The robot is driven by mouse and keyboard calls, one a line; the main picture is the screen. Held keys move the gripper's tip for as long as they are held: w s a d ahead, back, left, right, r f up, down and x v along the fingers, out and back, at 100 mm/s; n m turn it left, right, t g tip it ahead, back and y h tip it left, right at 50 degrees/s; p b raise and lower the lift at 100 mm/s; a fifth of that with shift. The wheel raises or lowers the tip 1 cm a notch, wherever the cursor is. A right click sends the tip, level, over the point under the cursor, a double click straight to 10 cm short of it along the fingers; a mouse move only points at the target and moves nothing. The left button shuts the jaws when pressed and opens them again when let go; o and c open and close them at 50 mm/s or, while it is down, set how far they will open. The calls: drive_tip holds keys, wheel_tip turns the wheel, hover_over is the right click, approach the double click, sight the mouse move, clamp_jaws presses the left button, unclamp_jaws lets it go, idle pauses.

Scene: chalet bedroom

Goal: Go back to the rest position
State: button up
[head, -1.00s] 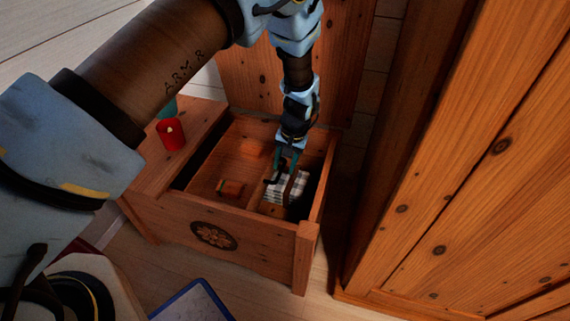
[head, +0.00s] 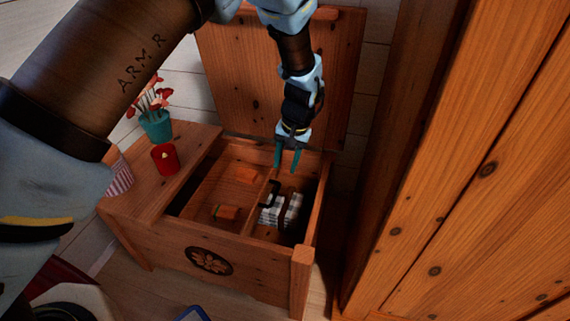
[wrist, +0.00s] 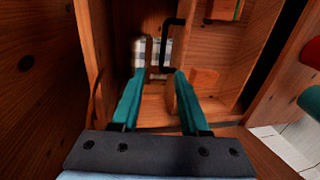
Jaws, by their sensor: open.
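My gripper (head: 287,160) is open and empty above the right part of an open wooden chest (head: 257,250). It also shows in the wrist view (wrist: 152,88), its two teal fingers spread apart. Below the fingers, a black-and-white checked cloth item (head: 270,213) lies in the chest's right compartment. A dark handle-like piece (head: 274,190) rises beside it, and it shows beyond the fingers in the wrist view (wrist: 167,45). The fingers stand clear of these things.
A red candle (head: 164,158) and a teal flower pot (head: 156,124) stand on the chest's left ledge. The raised lid (head: 285,80) is behind my gripper. A tall wooden wardrobe (head: 460,190) stands close on the right.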

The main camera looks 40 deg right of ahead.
idle(0.3)
drive_tip(key=w+a+r+n, duration=0.2)
drive_tip(key=w+a+r, duration=0.2)
drive_tip(key=w+a, duration=0.3)
drive_tip(key=w+a+r+n+g, duration=0.15)
drive_tip(key=w+a+r, duration=0.25)
drive_tip(key=a, duration=0.5)
drive_tip(key=w+a+r+n+t, duration=0.1)
drive_tip(key=w+a+r+n, duration=0.1)
drive_tip(key=w+a+r, duration=0.35)
drive_tip(key=s+a+r+n+h, duration=0.1)
drive_tip(key=s+a+r+n, duration=0.15)
drive_tip(key=a, duration=1.15)
drive_tip(key=s+a+r+n, duration=0.2)
drive_tip(key=a+n, duration=0.1)
drive_tip(key=a, duration=1.1)
wheel_tip(320, 180, up, 21)
drive_tip(key=p, duration=2)
drive_tip(key=shift+s, duration=0.4)
drive_tip(key=shift+f, duration=0.15)
